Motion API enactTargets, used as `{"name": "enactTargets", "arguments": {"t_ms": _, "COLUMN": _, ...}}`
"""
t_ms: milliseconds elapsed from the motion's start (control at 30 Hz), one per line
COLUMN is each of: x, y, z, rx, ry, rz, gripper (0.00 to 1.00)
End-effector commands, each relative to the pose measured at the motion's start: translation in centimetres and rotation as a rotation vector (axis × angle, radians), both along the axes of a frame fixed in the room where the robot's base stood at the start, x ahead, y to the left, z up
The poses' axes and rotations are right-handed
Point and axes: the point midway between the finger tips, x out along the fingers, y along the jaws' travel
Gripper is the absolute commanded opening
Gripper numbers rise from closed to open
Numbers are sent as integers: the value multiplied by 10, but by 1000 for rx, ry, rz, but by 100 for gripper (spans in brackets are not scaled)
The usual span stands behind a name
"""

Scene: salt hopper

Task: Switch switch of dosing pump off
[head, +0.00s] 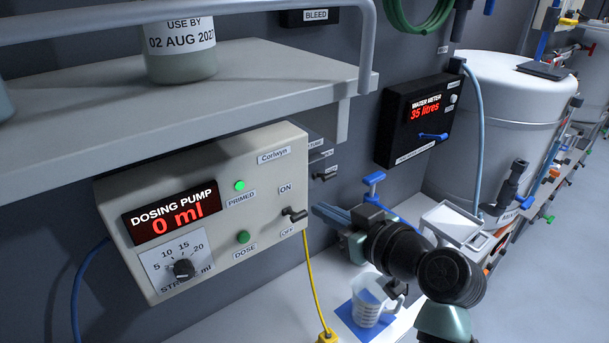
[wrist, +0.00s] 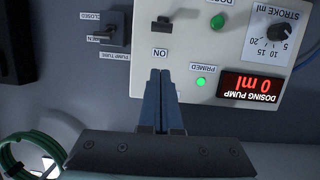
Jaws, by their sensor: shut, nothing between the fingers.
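The dosing pump (head: 235,170) is a cream box under the shelf, with a red "0 ml" display and a lit green PRIMED lamp. Its switch (head: 295,215) is a small dark lever between the ON and OFF labels; I cannot tell clearly which way it is set. My gripper (head: 318,209) is shut and empty, with its blue fingers pointing at the box's right side. In the wrist view, which is upside down, the fingertips (wrist: 160,72) are beside the ON label, and the dark switch (wrist: 162,23) is beyond them, apart from them.
A grey shelf (head: 200,90) with a bottle (head: 180,55) overhangs the pump. A pump/tube valve handle (head: 325,173) is close by on the wall. A black water meter (head: 415,120) reads 35 litres. A jug (head: 370,305) stands below on a blue mat, and a white tank (head: 500,110) is at right.

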Motion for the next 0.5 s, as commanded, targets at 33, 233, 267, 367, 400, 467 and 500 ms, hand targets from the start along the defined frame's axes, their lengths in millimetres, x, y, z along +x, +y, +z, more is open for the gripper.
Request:
{"name": "enactTargets", "arguments": {"t_ms": 33, "x": -1, "y": -1, "z": 10, "rx": 4, "ry": 7, "rz": 8, "gripper": 0}}
{"name": "enactTargets", "arguments": {"t_ms": 233, "x": -3, "y": -1, "z": 12, "rx": 10, "ry": 15, "rz": 26, "gripper": 0}}
{"name": "enactTargets", "arguments": {"t_ms": 267, "x": -3, "y": -1, "z": 12, "rx": 11, "ry": 16, "rz": 27, "gripper": 0}}
{"name": "enactTargets", "arguments": {"t_ms": 367, "x": -3, "y": -1, "z": 11, "rx": 12, "ry": 16, "rz": 28, "gripper": 0}}
{"name": "enactTargets", "arguments": {"t_ms": 400, "x": -3, "y": -1, "z": 11, "rx": 12, "ry": 16, "rz": 28, "gripper": 0}}
{"name": "enactTargets", "arguments": {"t_ms": 467, "x": -3, "y": -1, "z": 11, "rx": 11, "ry": 16, "rz": 27, "gripper": 0}}
{"name": "enactTargets", "arguments": {"t_ms": 500, "x": -3, "y": -1, "z": 11, "rx": 11, "ry": 15, "rz": 27, "gripper": 0}}
